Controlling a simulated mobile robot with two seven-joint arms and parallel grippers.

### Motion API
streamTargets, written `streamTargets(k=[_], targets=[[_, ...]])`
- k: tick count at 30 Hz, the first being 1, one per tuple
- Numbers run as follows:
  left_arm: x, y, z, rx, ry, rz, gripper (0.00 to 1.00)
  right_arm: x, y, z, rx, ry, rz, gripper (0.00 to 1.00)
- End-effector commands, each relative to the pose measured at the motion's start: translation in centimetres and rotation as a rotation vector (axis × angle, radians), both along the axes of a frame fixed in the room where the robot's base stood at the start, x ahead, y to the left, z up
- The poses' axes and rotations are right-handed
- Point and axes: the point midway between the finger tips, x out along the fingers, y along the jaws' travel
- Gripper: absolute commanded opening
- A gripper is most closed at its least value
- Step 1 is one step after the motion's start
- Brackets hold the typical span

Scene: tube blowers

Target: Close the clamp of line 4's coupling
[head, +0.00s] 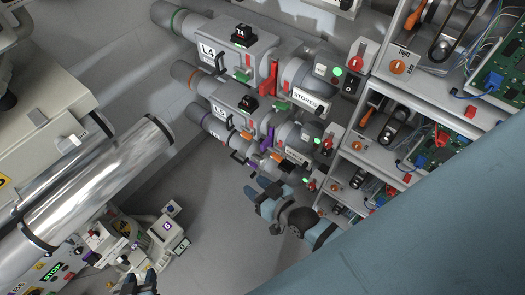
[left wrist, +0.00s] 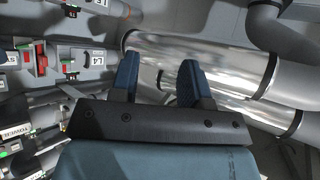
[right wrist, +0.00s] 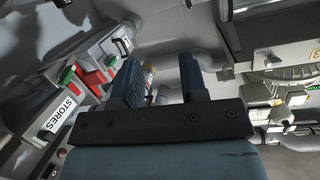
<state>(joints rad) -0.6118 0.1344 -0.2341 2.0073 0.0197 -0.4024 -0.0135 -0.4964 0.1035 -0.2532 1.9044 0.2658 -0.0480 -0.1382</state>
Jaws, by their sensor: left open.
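Line 4's unit is the top one in the head view, with a grey box labelled L4 (head: 207,52). A red clamp lever (head: 273,76) stands at its coupling, between that box and the grey body marked STORES (head: 305,100). Red parts near the STORES sign also show in the right wrist view (right wrist: 95,76). I cannot tell how far the clamp is closed. My right gripper (head: 258,187) is open and empty, below the lines and apart from the lever. My left gripper (head: 141,274) is open and empty at the bottom edge, far from the coupling.
Two similar lines, with a purple lever (head: 267,139) on one, lie just below line 4. Shelves with belts and circuit boards (head: 505,75) stand on the right. A shiny pipe (head: 100,180) and a small machine (head: 165,230) are on the left. Floor between is clear.

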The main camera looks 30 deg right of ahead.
Motion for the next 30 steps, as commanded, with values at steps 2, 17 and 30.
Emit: streamTargets(k=[2, 17, 30], targets=[[0.0, 0.0, 0.3, 0.0, 0.0, 0.0, 0.43, -0.9, -0.2, -0.4, -0.029, 0.041, 0.012, 0.39], [0.0, 0.0, 0.4, 0.0, 0.001, 0.0, 0.4, -2.1, -0.5, -1.2, -0.074, 0.103, 0.028, 0.39], [-0.4, 0.5, -0.7, 0.019, -0.004, -0.001, 0.0, -6.8, -2.5, -3.9, -0.232, 0.313, 0.05, 0.39]])
